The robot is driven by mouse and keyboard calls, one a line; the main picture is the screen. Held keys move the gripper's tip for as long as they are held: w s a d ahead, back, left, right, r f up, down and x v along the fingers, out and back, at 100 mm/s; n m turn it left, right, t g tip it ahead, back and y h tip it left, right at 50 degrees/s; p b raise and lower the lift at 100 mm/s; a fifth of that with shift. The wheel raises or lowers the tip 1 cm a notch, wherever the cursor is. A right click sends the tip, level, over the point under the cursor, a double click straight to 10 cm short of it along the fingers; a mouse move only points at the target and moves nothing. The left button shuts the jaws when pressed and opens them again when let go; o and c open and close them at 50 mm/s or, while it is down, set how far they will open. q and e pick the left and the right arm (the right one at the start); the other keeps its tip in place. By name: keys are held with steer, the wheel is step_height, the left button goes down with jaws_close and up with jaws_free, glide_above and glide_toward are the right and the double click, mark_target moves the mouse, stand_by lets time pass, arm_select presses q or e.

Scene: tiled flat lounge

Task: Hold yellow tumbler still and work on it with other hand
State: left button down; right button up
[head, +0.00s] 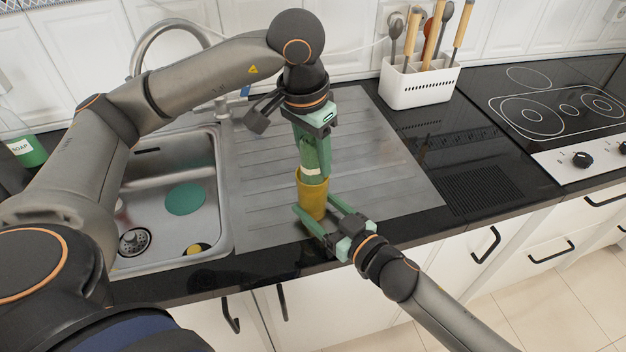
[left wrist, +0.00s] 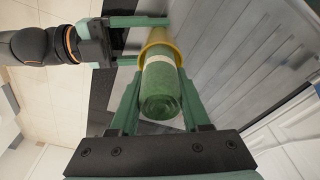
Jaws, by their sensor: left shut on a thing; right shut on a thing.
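The yellow tumbler (head: 313,202) stands upright on the steel drainboard near its front edge. It also shows in the left wrist view (left wrist: 154,40). My right gripper (head: 317,206) comes from the front right and is shut on the tumbler, a finger on each side. My left gripper (head: 313,162) points down from above and is shut on a green cylinder with a pale band (left wrist: 162,88). The cylinder's lower end is inside the tumbler's mouth, so that end is hidden. The left fingers partly cover the cylinder in the head view.
The sink (head: 150,205) is to the left, with a teal disc (head: 185,199) in it. A green soap bottle (head: 28,150) stands at the far left. A white utensil holder (head: 420,84) and the hob (head: 560,105) are at the back right. The drainboard's right part is clear.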

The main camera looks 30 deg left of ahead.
arm_select(q)
steer(key=shift+r, duration=6.85)
arm_select(e)
steer(key=o, duration=1.3)
steer(key=v, duration=1.2)
